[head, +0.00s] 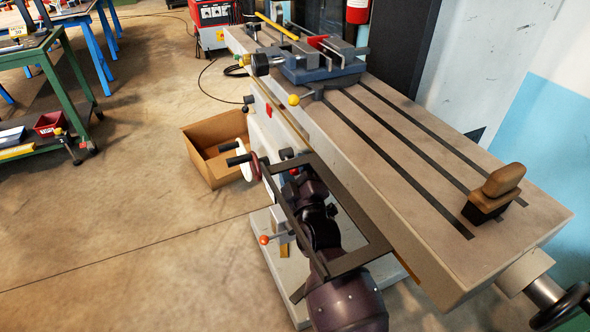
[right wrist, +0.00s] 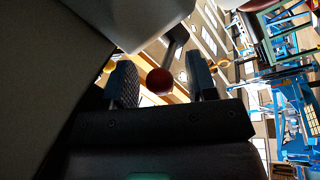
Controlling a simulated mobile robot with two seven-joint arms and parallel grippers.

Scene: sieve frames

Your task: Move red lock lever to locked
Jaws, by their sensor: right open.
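The red ball knob of the lock lever (right wrist: 160,81) sits at the end of a dark stem in the right wrist view. It lies between the two fingers of my right gripper (right wrist: 162,86), with a visible space on either side. In the head view a small red spot (head: 294,171) shows just beyond my right gripper (head: 298,183), below the machine table's edge; most of the lever is hidden there. My right gripper is open. My left gripper is not in view.
A dark rectangular frame (head: 375,256) surrounds my right forearm in the picture; contact is unclear. The slotted machine table (head: 440,150) rises to the right, bearing a vise (head: 318,66) and a wooden-handled block (head: 490,193). Left are an orange-knobbed lever (head: 264,239), a handwheel (head: 254,165) and a cardboard box (head: 197,150).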

